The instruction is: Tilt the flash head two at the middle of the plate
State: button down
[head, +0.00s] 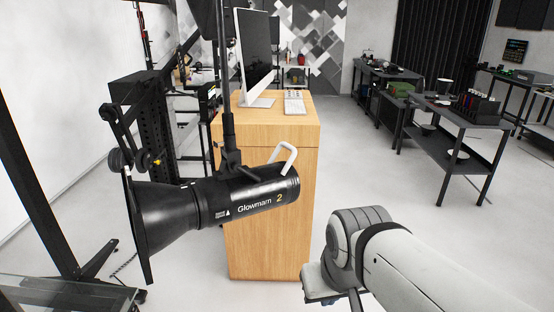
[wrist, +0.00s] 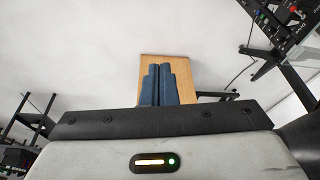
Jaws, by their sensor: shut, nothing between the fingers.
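Flash head two (head: 228,207) is a black cylinder marked "Glowmarn 2", with a flared reflector at its left end and a pale handle (head: 284,158) on top near its right end. It hangs from a black vertical pole (head: 228,100) and lies nearly level, its reflector end slightly lower. In the wrist view my gripper (wrist: 158,68) shows two blue fingers side by side, shut and empty. In the head view my arm is at the lower right, apart from the flash head; the fingers are not clear there. A plate is partly visible as a glass edge (head: 60,290) at the lower left.
A wooden cabinet (head: 268,200) stands behind the flash head, bearing a monitor (head: 256,55) and keyboard (head: 294,103). A black stand (head: 45,170) is at the left. Dark tables (head: 455,150) with equipment stand at the right. The floor between cabinet and tables is clear.

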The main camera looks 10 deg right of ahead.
aim_at(290, 147)
jog(key=c, duration=2.2)
grip_release()
jog(key=shift+w, duration=0.1)
